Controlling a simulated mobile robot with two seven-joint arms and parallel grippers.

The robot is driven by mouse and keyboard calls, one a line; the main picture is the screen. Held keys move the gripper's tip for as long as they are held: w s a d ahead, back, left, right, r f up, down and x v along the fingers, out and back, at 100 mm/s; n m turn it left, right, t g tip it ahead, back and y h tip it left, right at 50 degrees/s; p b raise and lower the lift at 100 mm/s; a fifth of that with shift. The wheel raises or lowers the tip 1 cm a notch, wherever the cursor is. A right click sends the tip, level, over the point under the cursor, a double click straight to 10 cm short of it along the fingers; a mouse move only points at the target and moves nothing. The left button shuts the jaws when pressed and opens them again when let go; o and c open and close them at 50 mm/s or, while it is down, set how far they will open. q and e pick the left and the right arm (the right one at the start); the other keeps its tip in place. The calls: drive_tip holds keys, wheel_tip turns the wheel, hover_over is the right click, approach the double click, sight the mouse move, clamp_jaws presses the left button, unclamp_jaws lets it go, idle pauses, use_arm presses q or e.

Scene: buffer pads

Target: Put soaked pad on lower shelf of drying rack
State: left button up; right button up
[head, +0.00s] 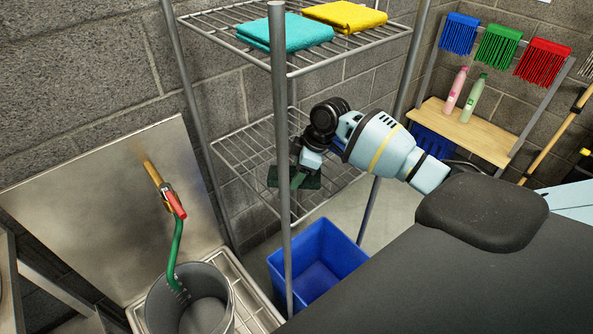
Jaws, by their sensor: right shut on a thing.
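The drying rack (278,110) is a grey metal frame with an upper wire shelf (350,48) and a lower wire shelf (240,155). My right gripper (297,176) reaches in from the right, between the two shelves. It is shut on a dark green pad (312,182), which lies roughly flat at the lower shelf's level. The rack's front post crosses in front of the pad and hides part of it. I cannot tell whether the pad touches the shelf wires. My left gripper is not in view.
Folded teal (285,33) and yellow (345,16) cloths lie on the upper shelf. A blue bin (318,262) stands below the rack. A grey bucket (190,300) sits under a green hose (176,245) at left. Bottles (453,90) stand on a wooden shelf (462,132) at right.

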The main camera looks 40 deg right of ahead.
drive_tip(key=shift+w+f, duration=0.1)
drive_tip(key=shift+w, duration=0.1)
drive_tip(key=shift+f, duration=0.1)
drive_tip(key=o, duration=1)
drive_tip(key=p+v, duration=0.1)
drive_tip(key=v, duration=1.1)
drive_tip(key=shift+a, duration=0.1)
